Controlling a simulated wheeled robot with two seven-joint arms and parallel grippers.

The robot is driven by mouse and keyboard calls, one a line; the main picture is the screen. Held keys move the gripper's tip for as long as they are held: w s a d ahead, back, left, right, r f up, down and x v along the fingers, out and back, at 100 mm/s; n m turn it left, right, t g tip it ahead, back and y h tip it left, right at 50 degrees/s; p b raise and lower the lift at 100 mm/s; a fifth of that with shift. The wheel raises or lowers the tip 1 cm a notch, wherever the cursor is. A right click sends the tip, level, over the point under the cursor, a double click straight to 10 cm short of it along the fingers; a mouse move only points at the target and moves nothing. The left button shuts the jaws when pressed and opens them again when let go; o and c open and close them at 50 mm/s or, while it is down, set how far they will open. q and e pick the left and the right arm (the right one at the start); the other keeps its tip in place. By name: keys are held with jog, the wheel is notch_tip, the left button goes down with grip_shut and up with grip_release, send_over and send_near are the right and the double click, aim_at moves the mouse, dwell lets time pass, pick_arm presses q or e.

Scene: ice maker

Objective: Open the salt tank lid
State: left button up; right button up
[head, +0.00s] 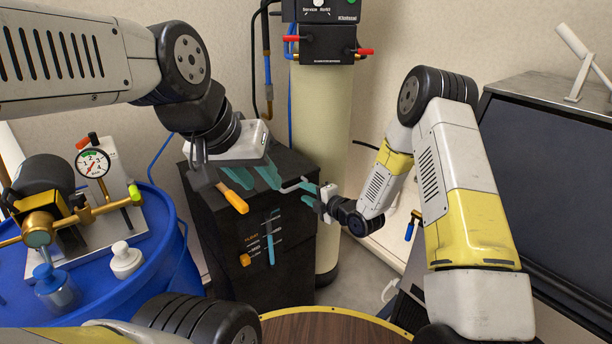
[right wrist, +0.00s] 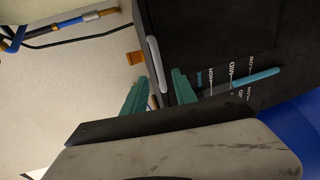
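The salt tank (head: 220,240) is a black box in the middle of the head view. Its dark lid (head: 292,162) looks closed. A grey bar handle (head: 297,185) sits at the lid's front edge; it also shows in the right wrist view (right wrist: 154,65). My right gripper (head: 308,190) is at the handle. In the right wrist view its teal fingers (right wrist: 157,88) are apart, with the handle's near end between their tips; I cannot tell whether they touch it. My left gripper (head: 268,178) hangs over the lid's left part, its teal fingers apart and apparently empty.
A blue barrel (head: 175,245) with a gauge (head: 92,162) and brass valve stands at left. A cream cylinder (head: 322,120) with a black control head stands behind the tank. A dark-fronted machine (head: 555,170) is at right. A round wooden tabletop (head: 330,328) is in front.

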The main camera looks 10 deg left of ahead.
aim_at(295, 188)
jog(key=x, duration=0.7)
grip_shut()
jog(key=shift+s+f, duration=0.1)
